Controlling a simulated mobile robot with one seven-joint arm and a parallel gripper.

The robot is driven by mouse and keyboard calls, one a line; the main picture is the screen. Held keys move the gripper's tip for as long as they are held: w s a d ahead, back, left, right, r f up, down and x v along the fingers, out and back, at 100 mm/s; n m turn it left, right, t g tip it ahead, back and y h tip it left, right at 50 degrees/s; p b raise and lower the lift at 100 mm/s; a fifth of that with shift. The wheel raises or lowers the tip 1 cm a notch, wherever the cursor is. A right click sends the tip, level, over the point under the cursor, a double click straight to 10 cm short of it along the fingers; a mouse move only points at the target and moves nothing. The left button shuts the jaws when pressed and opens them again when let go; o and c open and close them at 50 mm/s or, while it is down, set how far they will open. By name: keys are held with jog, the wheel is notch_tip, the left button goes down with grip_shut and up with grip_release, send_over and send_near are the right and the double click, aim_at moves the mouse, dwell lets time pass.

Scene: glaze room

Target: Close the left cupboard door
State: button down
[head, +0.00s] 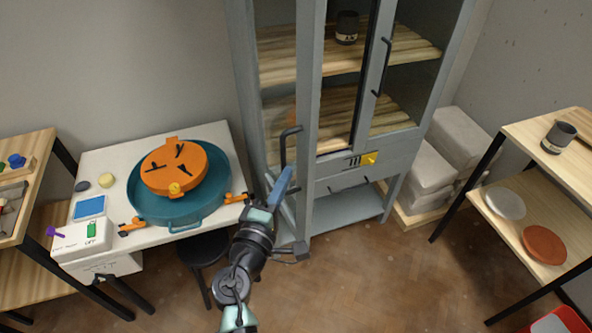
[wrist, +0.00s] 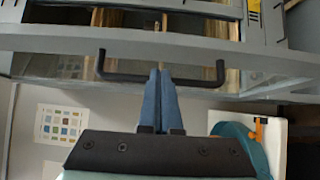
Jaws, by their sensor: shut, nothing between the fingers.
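The grey cupboard (head: 345,183) stands in the middle of the head view. Its left door (head: 309,105), a grey frame with glass, stands open, swung out toward me. The door's black bar handle (head: 284,147) also shows in the wrist view (wrist: 120,77). The right door (head: 387,62) appears closed.
A white table (head: 96,173) with a teal basin (head: 212,190) and orange wheel head (head: 172,168) stands left of the cupboard. A dark stool (head: 203,248) is under its edge. Pale blocks (head: 427,168) and a wooden shelf unit (head: 517,197) stand right. Front floor is clear.

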jog(key=shift+w+d+p, duration=0.15)
jog(key=shift+w+d, duration=0.05)
jog(key=shift+d, duration=0.45)
jog(key=shift+w+d+p, duration=0.15)
jog(key=shift+w+d, duration=0.05)
jog(key=shift+d, duration=0.4)
